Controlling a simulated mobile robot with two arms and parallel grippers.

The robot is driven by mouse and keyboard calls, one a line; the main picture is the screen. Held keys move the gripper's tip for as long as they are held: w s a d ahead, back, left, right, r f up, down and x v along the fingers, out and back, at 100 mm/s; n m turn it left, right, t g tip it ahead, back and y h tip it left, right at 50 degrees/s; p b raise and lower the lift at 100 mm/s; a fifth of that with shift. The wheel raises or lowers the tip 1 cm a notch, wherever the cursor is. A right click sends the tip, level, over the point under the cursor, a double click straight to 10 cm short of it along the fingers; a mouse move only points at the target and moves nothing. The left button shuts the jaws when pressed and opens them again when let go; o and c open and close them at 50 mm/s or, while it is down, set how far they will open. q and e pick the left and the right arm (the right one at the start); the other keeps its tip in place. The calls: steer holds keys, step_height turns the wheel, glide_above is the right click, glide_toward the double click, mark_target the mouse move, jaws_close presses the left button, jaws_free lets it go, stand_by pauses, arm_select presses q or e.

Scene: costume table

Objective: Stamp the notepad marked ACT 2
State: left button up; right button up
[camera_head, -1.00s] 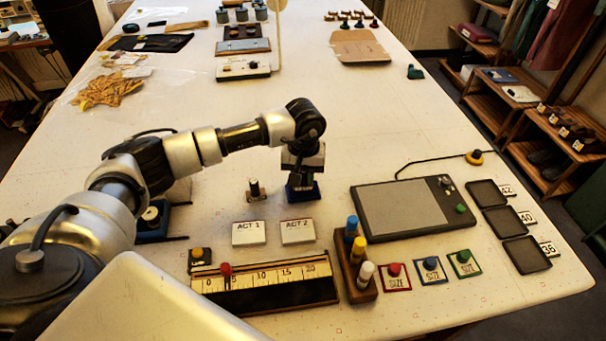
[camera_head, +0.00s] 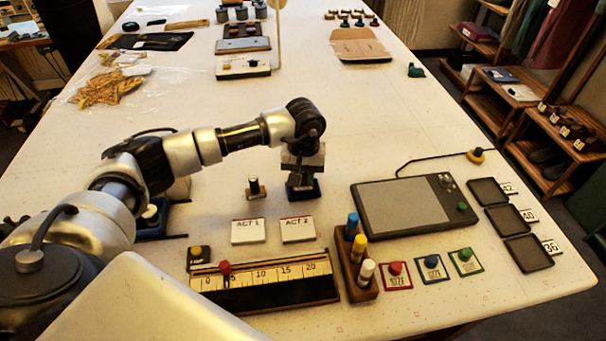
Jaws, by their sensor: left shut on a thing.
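The notepad marked ACT 2 (camera_head: 298,231) lies flat on the table, right of the similar notepad marked ACT 1 (camera_head: 248,232). Both look white with dark lettering along the top. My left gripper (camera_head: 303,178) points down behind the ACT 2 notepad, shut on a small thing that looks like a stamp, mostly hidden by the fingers. Right under it is a small blue block or pad (camera_head: 304,193); whether the held thing touches it I cannot tell. Another small stamp-like piece with a dark handle (camera_head: 254,188) stands left of the gripper. My right gripper is out of view.
In front of the notepads is a ruler tray (camera_head: 290,294) with a red knob. Right of it stand a wooden rack (camera_head: 360,286) of coloured pegs and several SIZE stamps (camera_head: 395,275). A grey tablet (camera_head: 405,207) lies to the right.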

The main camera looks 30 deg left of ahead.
arm_select(q)
steer(key=shift+s+f+b, duration=0.1)
steer(key=shift+f+b, duration=0.15)
steer(key=shift+b, duration=0.15)
stand_by(1.3)
steer(key=shift+r, duration=0.15)
steer(key=shift+r+p, duration=0.5)
steer(key=shift+r, duration=0.4)
steer(key=shift+r+p, duration=1)
steer(key=shift+r, duration=1.6)
